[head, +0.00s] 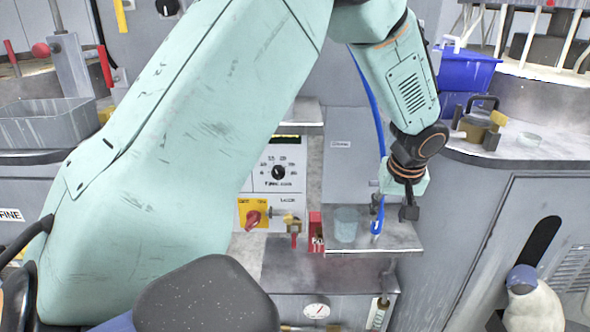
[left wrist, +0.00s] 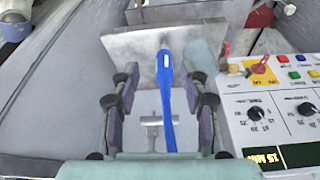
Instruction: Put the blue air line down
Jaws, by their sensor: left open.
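The blue air line (head: 377,115) hangs down behind my left arm, and its lower end reaches the small grey shelf (head: 375,245) beside a clear cup (head: 346,224). In the left wrist view the blue air line (left wrist: 166,95) runs between the spread fingers, its thicker end over the shelf plate (left wrist: 130,45). My left gripper (head: 393,208) is open just above the shelf, close to the line's end. The left wrist view also shows the open left gripper (left wrist: 161,85) with a gap on both sides of the line. My right gripper is not in view.
A control panel with a dial (head: 278,172) and red switch (head: 252,218) stands left of the shelf. A small red holder (head: 316,232) is by the cup. A blue bin (head: 467,72) and a yellow-brown item (head: 475,125) sit on the right counter. A grey tray (head: 45,125) is at left.

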